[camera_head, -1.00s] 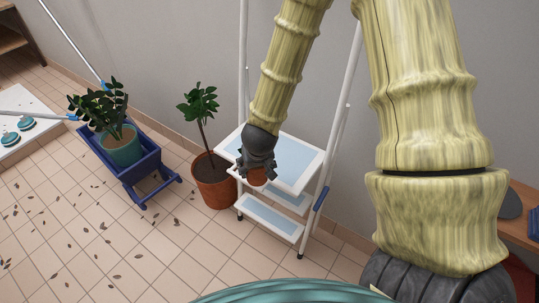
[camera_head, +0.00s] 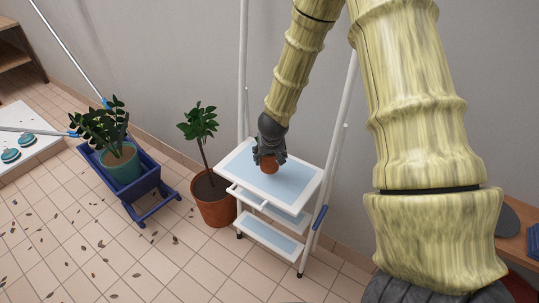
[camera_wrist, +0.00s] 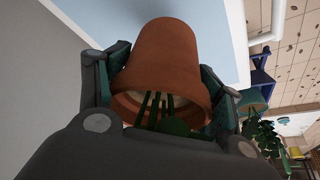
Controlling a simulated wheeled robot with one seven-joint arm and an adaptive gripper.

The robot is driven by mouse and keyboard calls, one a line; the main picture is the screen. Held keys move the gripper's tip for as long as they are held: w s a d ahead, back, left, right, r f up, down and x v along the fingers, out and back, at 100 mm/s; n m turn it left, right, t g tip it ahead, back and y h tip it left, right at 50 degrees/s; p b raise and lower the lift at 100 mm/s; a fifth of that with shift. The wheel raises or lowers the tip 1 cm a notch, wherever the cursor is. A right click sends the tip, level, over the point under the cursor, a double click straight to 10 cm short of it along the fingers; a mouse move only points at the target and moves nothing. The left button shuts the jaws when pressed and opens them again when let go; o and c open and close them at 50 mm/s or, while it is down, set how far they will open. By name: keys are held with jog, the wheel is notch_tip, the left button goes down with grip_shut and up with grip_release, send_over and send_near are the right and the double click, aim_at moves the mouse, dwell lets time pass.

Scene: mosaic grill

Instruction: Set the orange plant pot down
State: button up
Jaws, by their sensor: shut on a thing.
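A small orange plant pot (camera_head: 269,164) is held in my gripper (camera_head: 268,154), over the blue top of the white step ladder (camera_head: 305,190). In the wrist view the orange pot (camera_wrist: 166,62) sits between my gripper's two fingers (camera_wrist: 160,90), which press on its sides. Green stems show inside its rim. The pale blue ladder top lies just beyond its base; I cannot tell whether the pot touches it.
A larger terracotta pot (camera_head: 215,211) with a small tree stands on the floor left of the ladder. A blue cart (camera_head: 150,180) carries a teal pot (camera_head: 122,168) with a bushy plant. Scattered leaves lie on the tiled floor. A grey wall stands close behind the ladder.

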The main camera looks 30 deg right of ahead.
jog(key=w+d, duration=0.1)
jog(key=w, duration=0.1)
jog(key=shift+w+d+f, duration=0.15)
jog(key=shift+w+d, duration=0.25)
jog(key=shift+f+p, duration=0.45)
jog(key=shift+f, duration=1.3)
jog(key=shift+f, duration=0.1)
jog(key=o, duration=1.8)
jog(key=shift+f, duration=0.1)
jog(key=shift+s+r, duration=0.1)
jog(key=shift+r, duration=0.5)
jog(key=v, duration=1.1)
jog(key=shift+s+a+r, duration=0.1)
